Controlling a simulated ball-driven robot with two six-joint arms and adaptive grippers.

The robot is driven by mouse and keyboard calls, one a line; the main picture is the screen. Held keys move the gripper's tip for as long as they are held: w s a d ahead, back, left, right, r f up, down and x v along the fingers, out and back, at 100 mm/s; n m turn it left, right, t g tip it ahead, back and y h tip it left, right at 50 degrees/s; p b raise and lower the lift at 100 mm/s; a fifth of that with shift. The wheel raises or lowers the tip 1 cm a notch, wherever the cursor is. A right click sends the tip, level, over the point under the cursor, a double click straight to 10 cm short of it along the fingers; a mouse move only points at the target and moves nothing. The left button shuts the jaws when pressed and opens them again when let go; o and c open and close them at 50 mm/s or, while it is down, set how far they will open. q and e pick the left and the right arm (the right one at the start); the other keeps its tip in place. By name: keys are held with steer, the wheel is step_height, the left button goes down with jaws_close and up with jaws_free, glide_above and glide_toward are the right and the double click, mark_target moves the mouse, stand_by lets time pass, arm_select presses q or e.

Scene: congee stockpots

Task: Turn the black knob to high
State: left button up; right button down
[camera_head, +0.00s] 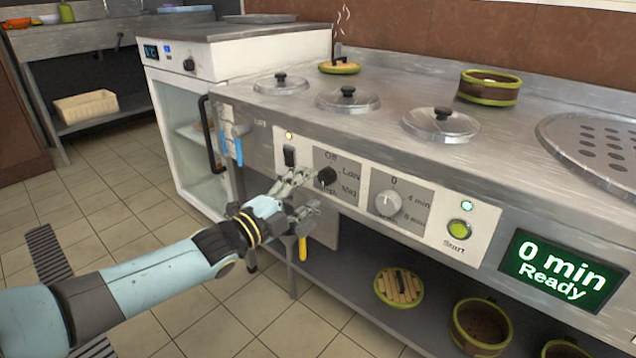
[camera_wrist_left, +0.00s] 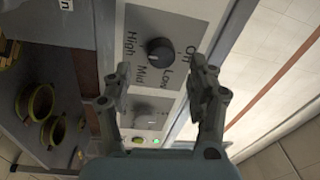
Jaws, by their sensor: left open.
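The black knob (camera_head: 327,176) sits on a grey plate (camera_head: 349,160) on the front of the steel counter, with Off, Low, Mid and High marked around it. It also shows in the left wrist view (camera_wrist_left: 159,50), and I cannot tell for certain which mark it points to. My left gripper (camera_head: 305,191) is just in front of and left of the knob in the head view. In the left wrist view its fingers (camera_wrist_left: 160,72) are spread apart with nothing between them, and the knob is beyond the tips. My right gripper is out of view.
A grey timer dial (camera_head: 388,203), a green start button (camera_head: 459,229) and a display (camera_head: 563,270) reading "0 min Ready" are right of the knob. A black switch (camera_head: 290,156) is just left. Pots with glass lids (camera_head: 441,124) are set in the counter above.

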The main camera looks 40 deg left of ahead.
arm_select(q)
steer(key=s, duration=0.7)
steer(key=shift+s+a+f, duration=0.2)
steer(key=shift+a+f, duration=0.05)
steer(key=shift+a, duration=0.15)
